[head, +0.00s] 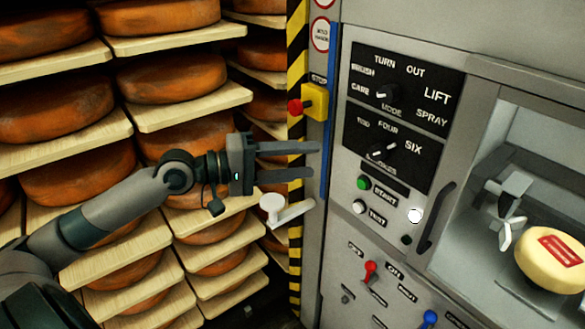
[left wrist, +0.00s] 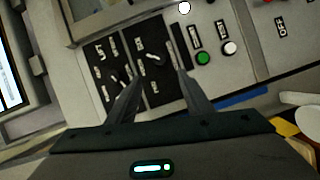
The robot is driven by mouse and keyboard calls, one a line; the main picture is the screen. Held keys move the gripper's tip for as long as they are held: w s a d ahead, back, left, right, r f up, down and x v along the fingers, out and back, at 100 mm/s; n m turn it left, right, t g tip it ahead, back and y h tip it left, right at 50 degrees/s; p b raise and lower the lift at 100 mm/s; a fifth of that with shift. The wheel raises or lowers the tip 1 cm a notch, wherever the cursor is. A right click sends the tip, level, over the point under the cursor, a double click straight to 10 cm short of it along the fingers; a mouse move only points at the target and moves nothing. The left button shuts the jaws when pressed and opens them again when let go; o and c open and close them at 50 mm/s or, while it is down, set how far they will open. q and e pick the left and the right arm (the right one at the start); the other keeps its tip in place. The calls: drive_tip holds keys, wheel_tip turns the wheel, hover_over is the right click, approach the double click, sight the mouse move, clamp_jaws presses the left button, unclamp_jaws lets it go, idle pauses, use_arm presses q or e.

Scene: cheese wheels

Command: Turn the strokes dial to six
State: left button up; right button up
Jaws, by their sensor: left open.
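The strokes dial (head: 383,150) is a dark knob with a pale pointer on the lower black panel, with labels for two, four and six around it. Its pointer leans up and right, seemingly nearer six than four; the exact setting is hard to read. My left gripper (head: 316,160) is open and empty, left of the panel in the head view, its fingers pointing right toward the dial and apart from it. In the left wrist view the strokes dial (left wrist: 152,59) shows beyond and between the open fingers (left wrist: 153,62). My right gripper is not in view.
The mode dial (head: 387,92) sits above. Green (head: 363,183) and white (head: 359,207) buttons are below. A yellow stop box (head: 314,102) and white lever (head: 287,210) are near my gripper. A dark handle (head: 436,217) and a cheese chamber are right; cheese shelves are left.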

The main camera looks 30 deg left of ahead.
use_arm(q)
drive_tip(key=shift+b+v, duration=0.35)
drive_tip(key=shift+v, duration=0.45)
